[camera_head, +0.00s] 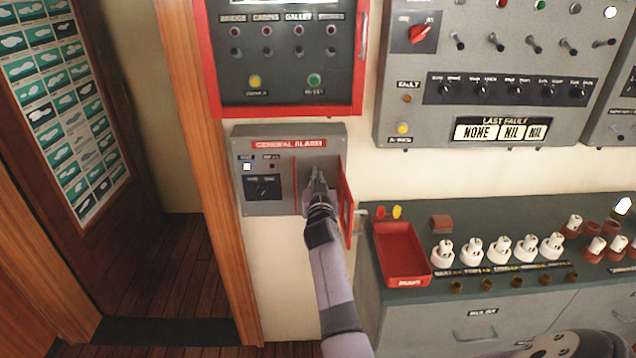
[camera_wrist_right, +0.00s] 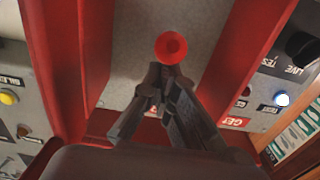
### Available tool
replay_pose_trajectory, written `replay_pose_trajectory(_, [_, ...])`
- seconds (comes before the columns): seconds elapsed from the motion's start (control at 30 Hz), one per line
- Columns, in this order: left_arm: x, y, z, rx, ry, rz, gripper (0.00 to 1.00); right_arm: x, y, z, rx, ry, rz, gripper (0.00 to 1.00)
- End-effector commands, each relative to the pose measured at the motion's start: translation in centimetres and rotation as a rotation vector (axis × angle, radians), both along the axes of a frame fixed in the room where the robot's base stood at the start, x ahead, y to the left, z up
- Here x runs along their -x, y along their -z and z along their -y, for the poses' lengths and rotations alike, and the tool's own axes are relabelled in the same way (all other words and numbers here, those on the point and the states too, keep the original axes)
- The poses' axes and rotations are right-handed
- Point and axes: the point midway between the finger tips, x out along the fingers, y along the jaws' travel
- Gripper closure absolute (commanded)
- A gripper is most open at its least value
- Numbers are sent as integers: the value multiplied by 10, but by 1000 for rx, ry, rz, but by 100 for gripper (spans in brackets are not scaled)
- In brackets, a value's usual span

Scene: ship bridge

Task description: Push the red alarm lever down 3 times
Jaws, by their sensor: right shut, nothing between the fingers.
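The general alarm box (camera_head: 265,205) is on the wall at centre left in the head view. The red-framed cover (camera_head: 346,205) on its right part stands open. The red alarm lever (camera_wrist_right: 171,48) shows in the wrist view as a round red knob end-on; in the head view my gripper hides it. My right gripper (camera_head: 318,177) reaches into the opened part of the box. In the wrist view its fingers (camera_wrist_right: 160,80) are shut and empty, with the tips right at the knob's edge. Whether they touch it I cannot tell. My left gripper is not in view.
A red-framed panel (camera_head: 287,112) hangs just above the box, and a grey switch panel (camera_head: 480,135) is at upper right. A counter (camera_head: 400,300) with a red tray (camera_head: 403,281) and several white-topped pieces stands at right. A wooden post (camera_head: 205,150) is left of the box.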

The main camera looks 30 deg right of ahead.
Motion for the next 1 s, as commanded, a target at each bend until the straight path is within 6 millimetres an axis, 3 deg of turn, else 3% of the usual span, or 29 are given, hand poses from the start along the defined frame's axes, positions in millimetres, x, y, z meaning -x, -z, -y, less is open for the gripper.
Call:
replay_pose_trajectory(0.5, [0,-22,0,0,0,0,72,0,-28,0,-1,0,-1,100])
replay_pose_trajectory(1.0, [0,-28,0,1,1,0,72,7,-30,-5,-1,-1,0,100])
